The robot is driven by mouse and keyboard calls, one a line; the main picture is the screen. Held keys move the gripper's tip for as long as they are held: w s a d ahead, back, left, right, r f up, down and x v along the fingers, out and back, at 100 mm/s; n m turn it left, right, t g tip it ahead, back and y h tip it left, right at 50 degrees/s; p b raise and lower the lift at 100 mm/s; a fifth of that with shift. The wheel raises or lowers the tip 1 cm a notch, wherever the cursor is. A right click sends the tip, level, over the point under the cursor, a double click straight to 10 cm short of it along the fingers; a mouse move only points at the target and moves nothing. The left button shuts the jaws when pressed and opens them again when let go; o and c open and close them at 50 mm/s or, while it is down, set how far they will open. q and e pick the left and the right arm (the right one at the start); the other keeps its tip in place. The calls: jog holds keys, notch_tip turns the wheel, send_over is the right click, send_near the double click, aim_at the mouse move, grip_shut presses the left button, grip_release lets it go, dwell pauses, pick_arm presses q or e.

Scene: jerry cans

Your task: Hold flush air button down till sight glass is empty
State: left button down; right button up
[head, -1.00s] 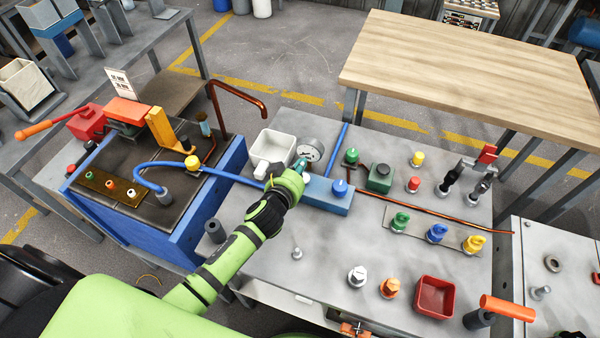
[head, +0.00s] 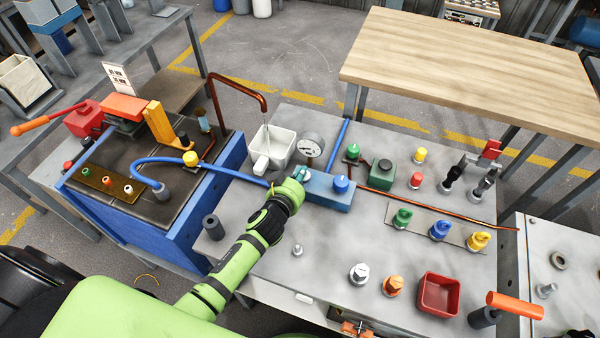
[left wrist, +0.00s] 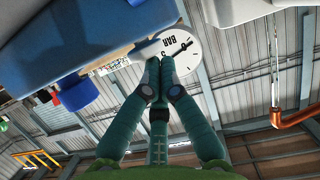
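My left gripper (head: 302,173) is at the left end of the blue block (head: 322,196), below the pressure gauge (head: 311,145). In the left wrist view its teal fingers (left wrist: 158,75) are together, with nothing seen between them. A blue knob (head: 341,184) stands on the block to the right of the fingers. No button is labelled as flush air; any button under the fingertips is hidden. A small tube (head: 203,122), perhaps the sight glass, stands on the left bench; its level is too small to read. My right gripper is not in view.
A thin stream runs from the copper spout (head: 240,80) into the white cup (head: 275,151). A green button box (head: 381,173), coloured valves and a red tray (head: 439,293) stand to the right. A blue hose (head: 235,177) crosses to the left bench.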

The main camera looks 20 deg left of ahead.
pick_arm(q)
jog(key=shift+s+f, duration=0.3)
jog(key=shift+f, duration=0.3)
dwell(1.9)
dwell(1.2)
jog(key=r+p, duration=0.2)
jog(key=w+r+p, duration=0.1)
jog(key=r+p, duration=0.1)
jog(key=shift+a+r, duration=0.1)
jog(key=shift+r, duration=0.2)
jog(key=b+v, duration=0.1)
jog(key=v, duration=0.9)
jog(key=shift+r, duration=0.3)
